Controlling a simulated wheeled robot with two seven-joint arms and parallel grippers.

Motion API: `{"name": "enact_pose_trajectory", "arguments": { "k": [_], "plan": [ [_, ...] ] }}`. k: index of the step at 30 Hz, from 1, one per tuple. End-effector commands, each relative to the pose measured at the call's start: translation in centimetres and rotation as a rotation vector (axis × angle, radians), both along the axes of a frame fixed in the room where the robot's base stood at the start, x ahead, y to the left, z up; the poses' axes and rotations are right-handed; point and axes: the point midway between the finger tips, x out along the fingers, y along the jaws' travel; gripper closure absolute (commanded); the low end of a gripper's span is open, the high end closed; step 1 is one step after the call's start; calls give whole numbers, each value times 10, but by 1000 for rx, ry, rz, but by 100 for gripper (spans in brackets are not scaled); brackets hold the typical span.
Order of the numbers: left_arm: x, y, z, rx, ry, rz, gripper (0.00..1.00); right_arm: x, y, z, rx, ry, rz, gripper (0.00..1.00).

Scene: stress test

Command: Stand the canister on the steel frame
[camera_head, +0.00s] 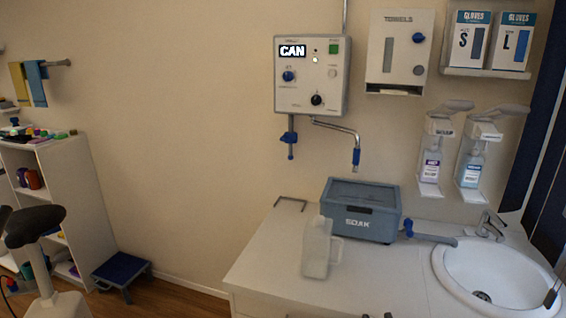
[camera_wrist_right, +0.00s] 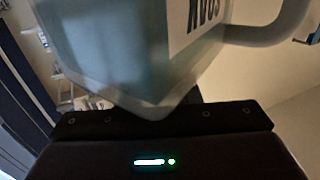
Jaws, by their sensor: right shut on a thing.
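My right gripper (camera_wrist_right: 160,122) shows in the right wrist view as a dark bar, its fingers mostly hidden. It is shut on a pale blue, see-through canister (camera_wrist_right: 110,35) with a handle and a white label with black letters upside down. This canister does not show in the head view. A thin U-shaped steel frame (camera_head: 290,201) lies on the counter near the wall, left of the blue-grey tub. Nothing stands on it. My left gripper is not in view.
A cloudy white jug (camera_head: 316,250) with a handle stands on the counter (camera_head: 265,258) before the tub marked SOAK (camera_head: 362,222). A wall unit marked CAN (camera_head: 311,95) has a bent spout (camera_head: 350,133) overhead. A sink (camera_head: 500,278) is at right. The counter's left part is clear.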

Motion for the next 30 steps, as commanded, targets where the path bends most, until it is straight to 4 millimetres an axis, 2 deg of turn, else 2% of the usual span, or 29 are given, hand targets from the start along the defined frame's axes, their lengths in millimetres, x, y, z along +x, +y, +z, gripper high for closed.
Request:
{"name": "enact_pose_trajectory", "arguments": {
  "k": [7, 15, 19, 24, 30],
  "plan": [
    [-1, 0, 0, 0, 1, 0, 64, -20, -11, -11, 4, -11, -38, 100],
    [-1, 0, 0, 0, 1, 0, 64, -64, -10, -29, 5, -8, -35, 100],
    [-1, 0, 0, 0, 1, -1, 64, -80, -11, -32, 4, -12, -36, 100],
    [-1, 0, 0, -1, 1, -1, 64, -88, -12, -33, 5, -14, -40, 100],
    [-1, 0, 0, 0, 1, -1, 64, -88, -11, -33, 4, -15, -37, 100]
  ]
}}
